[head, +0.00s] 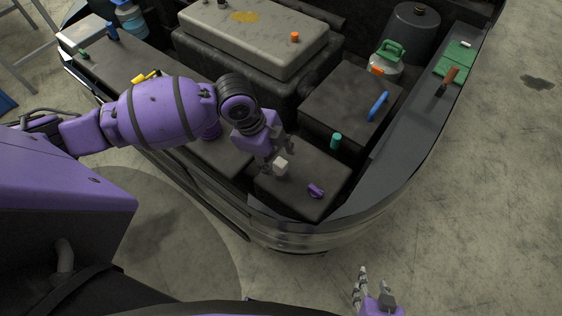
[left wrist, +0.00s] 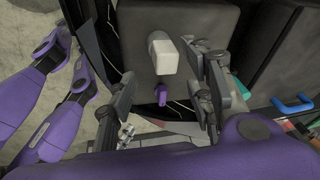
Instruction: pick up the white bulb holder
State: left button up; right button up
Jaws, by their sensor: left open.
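The white bulb holder (head: 280,168) is a small pale block standing on a dark box top in the engine bay. In the left wrist view the white bulb holder (left wrist: 163,58) shows between and beyond the finger tips. My left gripper (head: 278,153) is open right at the holder, with its fingers apart on either side; I cannot tell whether they touch it. It also shows in the left wrist view (left wrist: 168,80). My right gripper (head: 374,290) is at the bottom of the head view, outside the car, its fingers apart and empty.
A small purple part (head: 316,190) lies close by on the same dark box (head: 290,195). A teal cylinder (head: 336,141) stands behind it, and a blue handle (head: 378,105) lies on the higher box. The car's front rim (head: 290,235) curves around the near side.

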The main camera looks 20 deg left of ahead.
aim_at(279, 164)
pick_arm(q)
jog(key=x, duration=0.4)
jog(key=shift+w+f, duration=0.25)
jog(key=shift+f, duration=0.4)
jog(key=shift+d, duration=0.1)
jog(key=c, duration=0.7)
grip_shut()
pick_arm(e)
jog(key=shift+w+r, duration=0.25)
